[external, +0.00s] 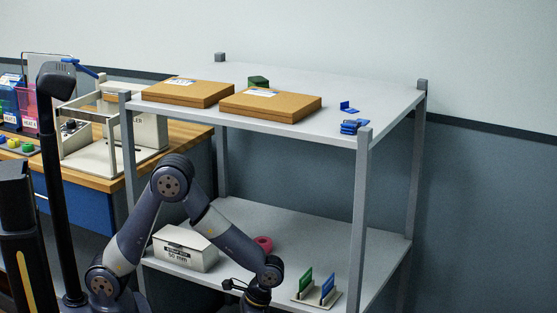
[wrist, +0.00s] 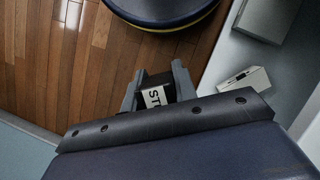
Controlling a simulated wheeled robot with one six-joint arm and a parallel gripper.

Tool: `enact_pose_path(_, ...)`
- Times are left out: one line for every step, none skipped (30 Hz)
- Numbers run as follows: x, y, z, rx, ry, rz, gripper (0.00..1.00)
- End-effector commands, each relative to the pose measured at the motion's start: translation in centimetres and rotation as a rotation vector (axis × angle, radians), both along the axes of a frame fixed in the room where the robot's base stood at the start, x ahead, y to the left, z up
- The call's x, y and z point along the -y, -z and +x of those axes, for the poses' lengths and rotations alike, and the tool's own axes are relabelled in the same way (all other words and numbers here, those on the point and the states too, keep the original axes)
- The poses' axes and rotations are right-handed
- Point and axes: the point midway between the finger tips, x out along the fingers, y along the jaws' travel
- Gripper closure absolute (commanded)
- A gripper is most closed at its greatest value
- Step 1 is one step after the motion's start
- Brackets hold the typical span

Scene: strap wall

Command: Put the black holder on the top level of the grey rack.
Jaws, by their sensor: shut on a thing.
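My gripper (wrist: 158,88) is shut on a black holder (wrist: 152,80) with a white label reading "ST", the rest of the text cut off. The holder is between the two grey fingers, over the wooden floor and beside the lower shelf. In the external view my arm bends down in front of the rack, its wrist at the bottom edge, and the holder cannot be made out there. The grey rack (external: 363,190) has a top level (external: 335,88) and a lower level (external: 330,245). My gripper is well below the top level.
The top level carries two brown boxes (external: 188,93), a green item (external: 258,82) and blue pieces (external: 352,125). Its middle right and back are bare. The lower level carries a white box (external: 185,248), a pink roll (external: 263,244) and a card stand (external: 316,296). A wooden bench (external: 180,140) adjoins left.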

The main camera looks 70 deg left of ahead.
Motion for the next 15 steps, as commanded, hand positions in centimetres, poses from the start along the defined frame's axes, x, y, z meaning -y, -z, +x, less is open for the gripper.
enact_pose_path(2.5,0.8,-0.8,0.002,-0.032,-0.002,1.00)
enact_pose_path(3.9,0.9,-1.1,0.003,-0.060,-0.002,1.00)
enact_pose_path(5.9,1.0,-1.5,0.003,-0.093,-0.002,1.00)
enact_pose_path(7.3,1.1,-1.9,0.002,-0.118,-0.002,1.00)
enact_pose_path(8.7,1.2,-2.3,0.002,-0.143,-0.003,1.00)
enact_pose_path(10.6,1.3,-2.9,0.002,-0.176,-0.003,1.00)
enact_pose_path(12.0,1.4,-3.4,0.002,-0.201,-0.002,1.00)
enact_pose_path(13.4,1.4,-4.0,0.001,-0.226,-0.002,1.00)
enact_pose_path(15.1,1.5,-4.8,0.002,-0.259,-0.002,1.00)
enact_pose_path(16.4,1.5,-5.4,0.001,-0.283,-0.003,1.00)
enact_pose_path(17.5,1.5,-6.0,0.001,-0.305,-0.002,1.00)
enact_pose_path(18.9,1.5,-6.7,0.002,-0.333,-0.002,1.00)
enact_pose_path(19.8,1.5,-7.3,0.002,-0.352,-0.002,1.00)
enact_pose_path(20.7,1.5,-7.8,0.002,-0.371,-0.003,1.00)
enact_pose_path(21.7,1.6,-8.5,0.002,-0.394,-0.001,1.00)
